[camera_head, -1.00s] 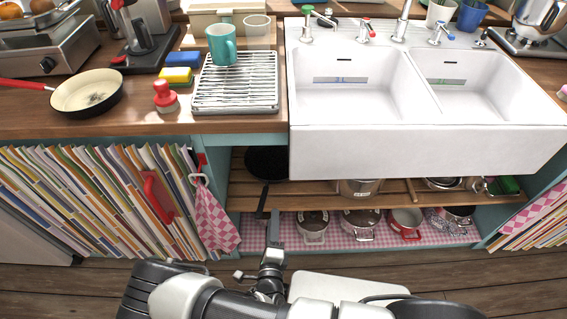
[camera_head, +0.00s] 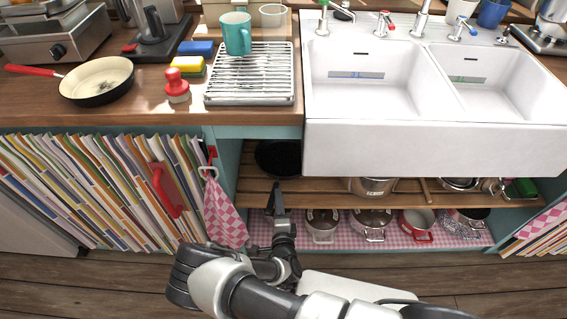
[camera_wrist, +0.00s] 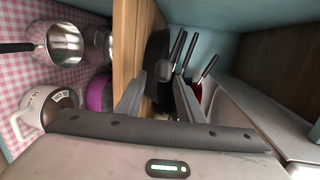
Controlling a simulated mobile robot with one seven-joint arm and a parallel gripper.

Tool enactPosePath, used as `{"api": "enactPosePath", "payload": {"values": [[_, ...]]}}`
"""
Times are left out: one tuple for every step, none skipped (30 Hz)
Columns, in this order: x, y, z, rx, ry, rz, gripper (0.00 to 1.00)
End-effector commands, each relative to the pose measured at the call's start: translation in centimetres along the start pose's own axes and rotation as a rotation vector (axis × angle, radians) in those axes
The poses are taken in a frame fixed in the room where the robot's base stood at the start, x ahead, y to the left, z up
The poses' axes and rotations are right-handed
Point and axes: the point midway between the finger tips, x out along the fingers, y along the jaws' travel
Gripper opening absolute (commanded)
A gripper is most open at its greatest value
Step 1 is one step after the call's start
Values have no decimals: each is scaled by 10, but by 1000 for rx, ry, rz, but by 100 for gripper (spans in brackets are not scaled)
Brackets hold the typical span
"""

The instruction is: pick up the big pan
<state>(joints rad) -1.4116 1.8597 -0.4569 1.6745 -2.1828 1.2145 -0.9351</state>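The big pan appears to be the dark round pan (camera_head: 278,157) at the left end of the upper slatted shelf under the counter. In the wrist view a black pan (camera_wrist: 157,50) lies ahead of my gripper, with a dark handle-like end pointing towards the camera. My gripper (camera_wrist: 160,95) is open, its two fingers apart on either side of that end. I cannot tell whether they touch it. In the head view my gripper (camera_head: 280,192) is at the shelf's front edge, just below the pan, and partly covers it.
The upper shelf (camera_head: 330,199) has slats and holds a steel pot (camera_head: 372,187). Below, several pots stand on pink checked cloth, including a red pot (camera_head: 416,224). A checked towel (camera_head: 225,213) hangs left of my gripper. The white sink (camera_head: 420,150) overhangs the shelves.

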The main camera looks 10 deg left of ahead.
Motion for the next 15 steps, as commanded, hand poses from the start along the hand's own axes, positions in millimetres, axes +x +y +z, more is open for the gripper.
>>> {"api": "enactPosePath", "payload": {"values": [[3, 0, 0, 0, 0, -1, 34], [6, 1, -1, 1, 0, -1, 34], [10, 2, -2, 0, 0, -1, 34], [14, 2, -3, 0, 0, -1, 34], [19, 3, -4, 1, 1, -1, 34], [26, 4, -5, 1, 2, -1, 34], [30, 4, -6, 0, 2, -2, 34], [35, 4, -6, 0, 1, -2, 34], [40, 4, -6, 2, 1, -2, 34], [43, 4, -6, 2, 1, -1, 34], [46, 4, -6, 2, 1, -1, 34], [50, 3, -6, 2, 1, -1, 34], [51, 3, -6, 2, 1, -1, 34], [52, 2, -6, 1, 1, -1, 34], [53, 2, -6, 1, 1, 0, 34]]}}
